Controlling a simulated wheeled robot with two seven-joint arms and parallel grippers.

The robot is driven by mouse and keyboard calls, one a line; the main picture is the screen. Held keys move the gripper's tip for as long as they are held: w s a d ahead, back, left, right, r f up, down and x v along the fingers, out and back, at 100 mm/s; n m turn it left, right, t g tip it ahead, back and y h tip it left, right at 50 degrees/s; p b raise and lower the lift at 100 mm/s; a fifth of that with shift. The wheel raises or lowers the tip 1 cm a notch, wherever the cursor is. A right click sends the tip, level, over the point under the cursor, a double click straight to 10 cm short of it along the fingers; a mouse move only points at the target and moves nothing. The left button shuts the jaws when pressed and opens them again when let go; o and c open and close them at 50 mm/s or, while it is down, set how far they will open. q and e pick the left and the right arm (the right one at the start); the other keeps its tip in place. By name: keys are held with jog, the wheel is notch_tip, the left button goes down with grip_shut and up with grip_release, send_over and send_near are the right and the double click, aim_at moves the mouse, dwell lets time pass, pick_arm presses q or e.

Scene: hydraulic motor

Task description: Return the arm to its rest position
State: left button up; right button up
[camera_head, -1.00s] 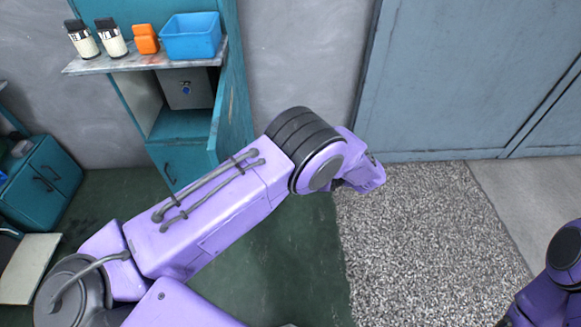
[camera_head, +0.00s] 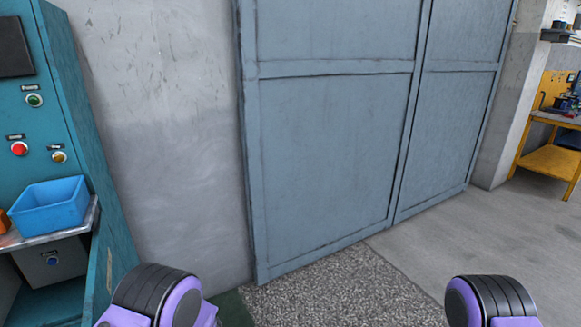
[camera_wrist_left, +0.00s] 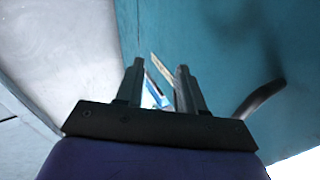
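In the head view, a rounded purple and black part of my left arm (camera_head: 160,295) shows at the bottom left. A similar part of my right arm (camera_head: 490,300) shows at the bottom right. Neither gripper is in the head view. In the left wrist view, my left gripper (camera_wrist_left: 160,68) has its two dark fingers apart, with nothing held between them. A teal panel (camera_wrist_left: 215,60) stands close beyond the fingers, and blurred blue and white shapes show through the gap. My right gripper is in no view.
A teal cabinet (camera_head: 75,120) with buttons stands at the left. A blue bin (camera_head: 50,207) sits on its shelf, with an orange item (camera_head: 3,222) beside it. Large grey doors (camera_head: 330,150) fill the middle. A yellow workbench (camera_head: 548,160) is far right. The floor (camera_head: 430,235) at right is clear.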

pick_arm(q)
jog(key=s+d+f+m+g+h, duration=0.15)
jog(key=s+f+m+h, duration=0.25)
jog(key=s+f+h, duration=0.85)
jog(key=s+f+g+p, duration=0.1)
jog(key=s+g, duration=0.3)
jog(key=s, duration=1.2)
jog(key=shift+s+d+f+g+h, duration=0.15)
jog(key=shift+s+f+g+h, duration=0.2)
jog(key=shift+h, duration=0.1)
